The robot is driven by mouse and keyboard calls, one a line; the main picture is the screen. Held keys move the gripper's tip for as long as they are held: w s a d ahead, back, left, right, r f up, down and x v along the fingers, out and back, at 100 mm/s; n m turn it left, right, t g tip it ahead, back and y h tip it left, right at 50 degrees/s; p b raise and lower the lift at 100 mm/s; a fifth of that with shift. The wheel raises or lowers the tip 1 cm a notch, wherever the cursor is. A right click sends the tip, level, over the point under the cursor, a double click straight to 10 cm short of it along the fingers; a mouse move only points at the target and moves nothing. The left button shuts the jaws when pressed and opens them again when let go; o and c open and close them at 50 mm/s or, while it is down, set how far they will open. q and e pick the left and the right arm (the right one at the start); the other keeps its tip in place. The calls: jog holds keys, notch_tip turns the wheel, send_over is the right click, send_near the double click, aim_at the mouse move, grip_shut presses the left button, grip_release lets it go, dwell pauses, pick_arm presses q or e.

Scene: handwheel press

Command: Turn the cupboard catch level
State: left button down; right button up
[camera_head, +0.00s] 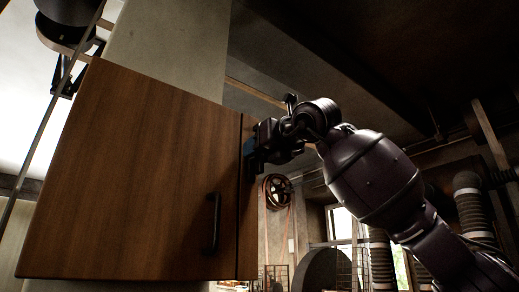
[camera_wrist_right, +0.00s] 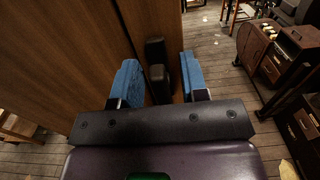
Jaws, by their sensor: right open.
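The brown wooden cupboard (camera_head: 130,160) fills the left of the head view, with a black bar handle (camera_head: 211,222) low on its door. My right gripper (camera_head: 250,152) is at the cupboard's right edge, coming from the right. In the right wrist view its two blue fingers stand apart, open. The dark catch (camera_wrist_right: 159,80) shows between them, with clear gaps on both sides; I see no contact. In the head view the gripper hides most of the catch, and I cannot tell its exact tilt. My left gripper is not in view.
A pale wall column (camera_head: 165,50) rises behind the cupboard. A red-rimmed wheel (camera_head: 277,191) hangs beyond the gripper. In the wrist view, wooden furniture with drawers (camera_wrist_right: 285,60) stands on the plank floor (camera_wrist_right: 222,65) to the right, with open floor before it.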

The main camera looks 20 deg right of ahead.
grip_shut()
